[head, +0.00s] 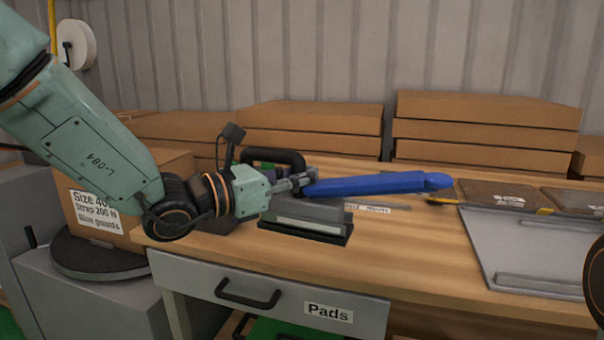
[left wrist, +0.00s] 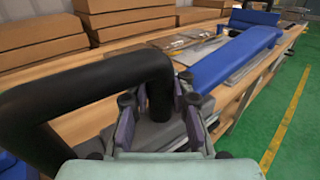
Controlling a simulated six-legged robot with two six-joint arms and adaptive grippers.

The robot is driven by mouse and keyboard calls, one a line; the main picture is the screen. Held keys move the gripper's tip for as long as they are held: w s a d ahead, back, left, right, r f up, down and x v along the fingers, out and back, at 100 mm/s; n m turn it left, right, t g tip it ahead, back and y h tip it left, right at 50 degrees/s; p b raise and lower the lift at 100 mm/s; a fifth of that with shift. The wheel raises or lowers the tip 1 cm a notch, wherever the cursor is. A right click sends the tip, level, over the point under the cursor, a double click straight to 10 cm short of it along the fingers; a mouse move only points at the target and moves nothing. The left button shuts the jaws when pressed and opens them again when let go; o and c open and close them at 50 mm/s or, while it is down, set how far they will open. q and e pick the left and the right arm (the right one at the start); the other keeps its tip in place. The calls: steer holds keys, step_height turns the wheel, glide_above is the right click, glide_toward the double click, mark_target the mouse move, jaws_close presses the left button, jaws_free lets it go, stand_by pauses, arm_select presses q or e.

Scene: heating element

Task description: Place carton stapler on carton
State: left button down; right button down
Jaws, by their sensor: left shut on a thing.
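The carton stapler has a grey body with a dark base plate (head: 308,218), a thick black handle loop and a long blue bar, which seems to belong to it. The blue bar reaches away to the right. In the left wrist view the black loop (left wrist: 80,85) fills the left, and the blue bar (left wrist: 235,57) runs up to the right beyond my left gripper (left wrist: 162,112). I cannot tell whether the base touches the table. The carton (head: 100,215), labelled "Size 40", stands at the left, partly behind my arm. My right gripper is out of view.
The carton is on a dark round plate (head: 95,262). The wooden table (head: 400,255) has a "Pads" drawer (head: 290,308) below its front edge. A grey metal tray (head: 530,245) and flat brown packs lie at right. Stacked flat cartons (head: 480,130) line the back.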

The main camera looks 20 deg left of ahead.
mark_target(311, 213)
arm_select(q)
steer(key=s+f+g+h, duration=0.1)
steer(key=s+f+m+g+p, duration=0.1)
steer(key=s+f, duration=0.1)
steer(key=s+f+m+h, duration=0.1)
steer(key=f, duration=0.1)
steer(key=shift+s+d+f+g+h, duration=0.15)
steer(key=shift+d+g+h, duration=0.15)
steer(key=shift+g, duration=0.1)
steer(key=s+a+f+p, duration=0.4)
steer(key=s+f, duration=0.6)
steer(key=f, duration=0.4)
steer(key=shift+s+a+m, duration=0.2)
steer(key=shift+a+m, duration=0.1)
steer(key=shift+a, duration=0.05)
